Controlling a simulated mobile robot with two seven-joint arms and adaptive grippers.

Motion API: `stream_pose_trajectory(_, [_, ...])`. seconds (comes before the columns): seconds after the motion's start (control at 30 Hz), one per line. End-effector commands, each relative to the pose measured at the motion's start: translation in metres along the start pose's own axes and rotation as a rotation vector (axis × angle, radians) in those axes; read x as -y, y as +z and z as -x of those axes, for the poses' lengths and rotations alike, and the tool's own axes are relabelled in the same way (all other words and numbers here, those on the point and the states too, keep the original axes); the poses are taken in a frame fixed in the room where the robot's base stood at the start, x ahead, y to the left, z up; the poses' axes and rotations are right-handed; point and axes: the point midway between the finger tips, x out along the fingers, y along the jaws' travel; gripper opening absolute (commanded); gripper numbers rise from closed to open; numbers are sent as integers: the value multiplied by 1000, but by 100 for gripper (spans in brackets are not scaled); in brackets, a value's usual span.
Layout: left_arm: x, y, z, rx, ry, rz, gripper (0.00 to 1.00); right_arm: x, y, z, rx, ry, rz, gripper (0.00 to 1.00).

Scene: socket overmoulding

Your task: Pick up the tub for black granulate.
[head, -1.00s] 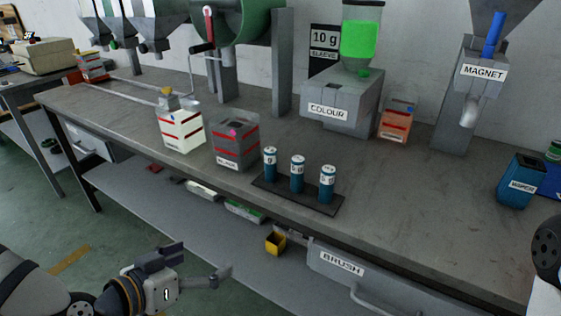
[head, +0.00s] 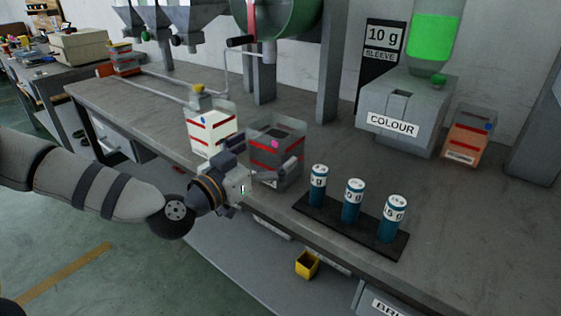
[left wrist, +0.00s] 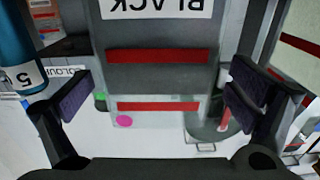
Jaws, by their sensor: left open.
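The tub for black granulate (head: 277,148) is a dark, partly see-through box with red bands and a pink dot. It stands upright near the front edge of the bench. My left gripper (head: 262,168) is open at its front side. In the left wrist view the tub (left wrist: 160,78) shows upside down with its BLACK label, between the open fingers of my left gripper (left wrist: 160,96). Gaps show between both fingers and its sides. My gripper partly hides the tub's lower front in the head view. My right gripper is out of view.
A white tub (head: 208,130) with red bands stands close on the left. A dark rack (head: 340,222) with three blue-and-white cylinders (head: 353,200) is to the right. The COLOUR machine (head: 405,115) and an orange tub (head: 465,140) stand further back.

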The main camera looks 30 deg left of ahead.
Motion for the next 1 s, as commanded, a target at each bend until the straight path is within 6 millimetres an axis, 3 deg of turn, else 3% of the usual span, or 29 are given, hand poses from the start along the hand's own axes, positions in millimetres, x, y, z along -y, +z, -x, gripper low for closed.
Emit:
stream_pose_trajectory(0.03, [-2, 12, -10, 13, 3, -2, 100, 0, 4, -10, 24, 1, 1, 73])
stream_pose_trajectory(0.2, [-2, 8, -34, 5, 1, -1, 100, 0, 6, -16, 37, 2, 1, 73])
stream_pose_trajectory(0.43, [-2, 5, -36, 3, 1, 1, 100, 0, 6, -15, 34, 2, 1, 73])
stream_pose_trajectory(0.73, [-2, 5, -36, 3, 1, 1, 32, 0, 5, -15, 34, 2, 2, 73])
stream_pose_trajectory(0.77, [-2, 5, -36, 3, 1, 1, 28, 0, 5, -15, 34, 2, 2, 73])
stream_pose_trajectory(1.0, [-2, 3, -36, 0, 1, 0, 28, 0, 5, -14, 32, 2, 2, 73])
